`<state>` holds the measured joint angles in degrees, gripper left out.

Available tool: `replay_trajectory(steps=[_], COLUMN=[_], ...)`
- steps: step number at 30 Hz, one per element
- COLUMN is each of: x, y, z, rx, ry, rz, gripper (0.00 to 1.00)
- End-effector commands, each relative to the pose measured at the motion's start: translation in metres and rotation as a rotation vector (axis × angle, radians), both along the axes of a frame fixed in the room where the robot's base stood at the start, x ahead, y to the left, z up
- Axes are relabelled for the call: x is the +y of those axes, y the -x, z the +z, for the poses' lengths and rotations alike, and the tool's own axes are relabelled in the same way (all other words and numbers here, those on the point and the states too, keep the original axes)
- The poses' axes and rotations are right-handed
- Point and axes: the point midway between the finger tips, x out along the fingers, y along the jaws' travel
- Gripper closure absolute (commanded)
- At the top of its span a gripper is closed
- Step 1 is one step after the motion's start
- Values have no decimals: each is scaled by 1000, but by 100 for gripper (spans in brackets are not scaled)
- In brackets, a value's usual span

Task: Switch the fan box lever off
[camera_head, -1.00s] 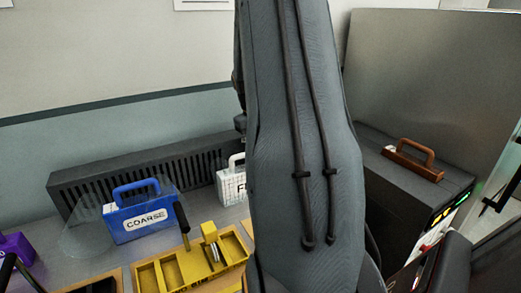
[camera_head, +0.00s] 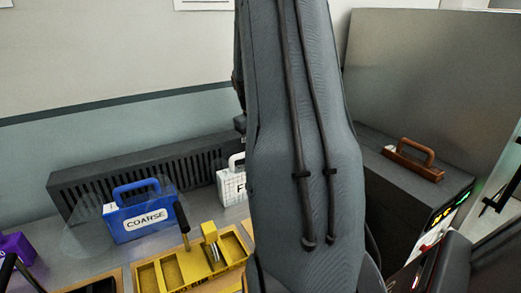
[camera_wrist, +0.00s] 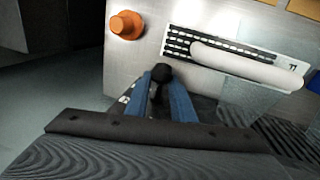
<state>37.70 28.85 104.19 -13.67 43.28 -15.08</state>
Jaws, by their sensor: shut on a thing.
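In the wrist view, my gripper (camera_wrist: 168,96) has its two blue fingers around a lever with a round black knob (camera_wrist: 160,72). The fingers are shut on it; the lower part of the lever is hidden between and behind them. The lever stands in front of a grey metal panel (camera_wrist: 150,50), which seems to be the fan box front. The head view does not show my gripper or this lever clearly, as my arm blocks the middle of the picture.
In the wrist view, an orange knob (camera_wrist: 127,25) sits left of the lever, and a pale rounded bar (camera_wrist: 247,63) crosses a slotted strip at right. In the head view, a dark box (camera_head: 400,185) with a brown handle (camera_head: 414,158) stands right; a blue COARSE case (camera_head: 140,210) and yellow tray (camera_head: 190,268) stand left.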

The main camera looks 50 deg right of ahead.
Motion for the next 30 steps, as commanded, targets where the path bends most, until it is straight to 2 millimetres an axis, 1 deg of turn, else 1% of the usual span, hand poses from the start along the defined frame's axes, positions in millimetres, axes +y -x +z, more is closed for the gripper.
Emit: replay_trajectory(steps=[1, 17, 18, 19, 30], x=[4, 5, 5, 5, 1], y=[2, 3, 3, 3, 2], z=[-4, -4, -4, -4, -2], rx=[8, 10, 10, 10, 5], ry=[-9, -10, -10, -10, -4], rz=[-1, -1, -1, -1, -3], gripper=[100, 100, 76, 72, 72])
